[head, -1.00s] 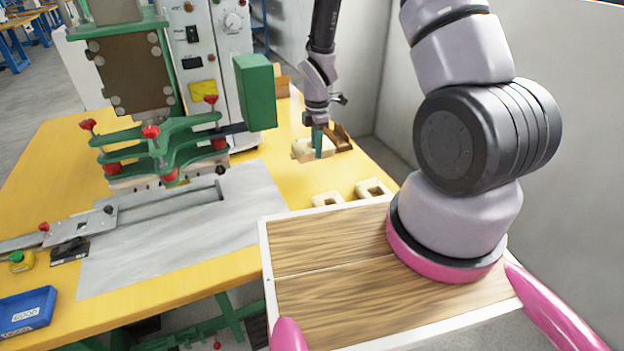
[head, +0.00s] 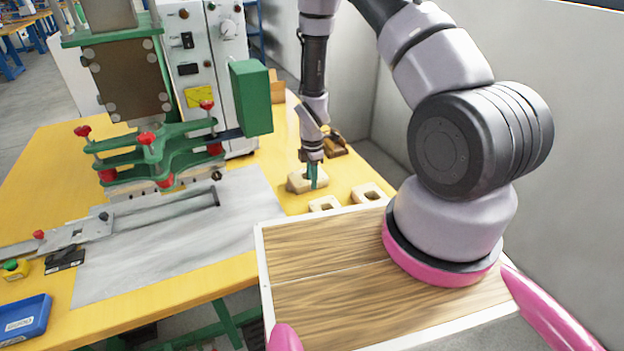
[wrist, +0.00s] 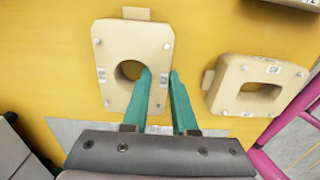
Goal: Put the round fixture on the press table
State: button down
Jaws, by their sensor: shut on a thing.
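The round fixture is a cream block with a round hole, seen in the wrist view (wrist: 110,55) and the head view (head: 296,183). My gripper (wrist: 160,74) has one teal finger in the hole and the other outside its right side, shut on the wall between. In the head view my gripper (head: 313,178) points down at the block over the yellow table. I cannot tell whether the block touches the table. The press (head: 128,75) stands at the left, with a grey plate (head: 150,255) in front of it.
Two more cream fixtures (head: 325,204) (head: 367,193) lie nearer my body; one with an oblong hole shows right in the wrist view (wrist: 285,75). A brown object (head: 336,147) lies behind. My wooden-topped base is in front. A blue bin (head: 25,320) sits at front left.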

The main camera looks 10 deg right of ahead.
jog(key=shift+f, duration=0.1)
jog(key=c, duration=0.7)
grip_release()
notch_tip(320, 180, up, 12)
jog(key=shift+r, duration=0.2)
